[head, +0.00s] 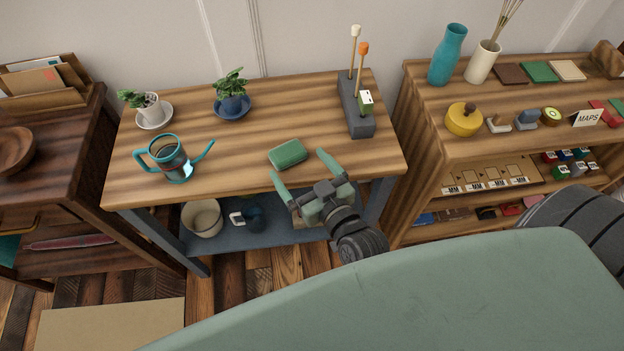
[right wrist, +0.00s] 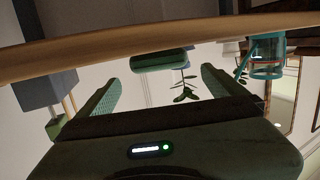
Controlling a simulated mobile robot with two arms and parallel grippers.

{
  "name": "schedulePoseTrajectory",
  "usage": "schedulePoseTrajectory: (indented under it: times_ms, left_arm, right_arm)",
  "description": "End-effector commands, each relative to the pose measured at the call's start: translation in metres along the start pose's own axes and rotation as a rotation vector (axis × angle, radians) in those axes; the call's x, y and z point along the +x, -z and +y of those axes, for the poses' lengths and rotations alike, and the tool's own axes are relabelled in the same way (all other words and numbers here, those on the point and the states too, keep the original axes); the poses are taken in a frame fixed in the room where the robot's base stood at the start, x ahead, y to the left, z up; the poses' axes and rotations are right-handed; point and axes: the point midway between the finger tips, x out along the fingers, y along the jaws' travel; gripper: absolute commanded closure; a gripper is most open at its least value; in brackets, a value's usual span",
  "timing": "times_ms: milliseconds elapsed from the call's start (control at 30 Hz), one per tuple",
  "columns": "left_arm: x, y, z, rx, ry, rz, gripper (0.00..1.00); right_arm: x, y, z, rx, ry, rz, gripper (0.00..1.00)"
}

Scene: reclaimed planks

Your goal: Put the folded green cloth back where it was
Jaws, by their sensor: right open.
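The folded green cloth (head: 288,154) lies flat near the front edge of the middle wooden table (head: 235,165). My right gripper (head: 299,163) is at that front edge with its two fingers spread, pointing at the cloth. The cloth appears just beyond the fingertips and does not look gripped. In the right wrist view, which looks upside down, the cloth (right wrist: 163,60) shows ahead, between the open fingers (right wrist: 160,76). Whether a fingertip touches it I cannot tell. My left gripper is not in view.
A teal watering can (head: 172,160) stands left of the cloth. Two potted plants (head: 150,108) (head: 231,98) on saucers are behind. A grey block with upright sticks (head: 356,112) stands to the right. The tabletop between them is clear. A shelf with small goods (head: 520,140) stands right.

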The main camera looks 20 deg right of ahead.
Motion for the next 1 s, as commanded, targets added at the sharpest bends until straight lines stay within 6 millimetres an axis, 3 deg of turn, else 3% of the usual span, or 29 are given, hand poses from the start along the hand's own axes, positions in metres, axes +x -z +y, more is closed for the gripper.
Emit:
schedulePoseTrajectory:
  times_ms: [100,333,1000]
  left_arm:
    - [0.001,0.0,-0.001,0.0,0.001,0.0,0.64]
    - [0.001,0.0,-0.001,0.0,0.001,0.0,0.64]
    - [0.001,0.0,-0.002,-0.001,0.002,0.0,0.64]
  right_arm:
    - [-0.026,-0.002,0.0,0.0,0.002,-0.003,0.02]
    - [-0.052,-0.001,0.0,0.0,0.001,0.0,0.02]
    - [-0.056,0.0,0.0,0.001,0.0,0.001,0.02]
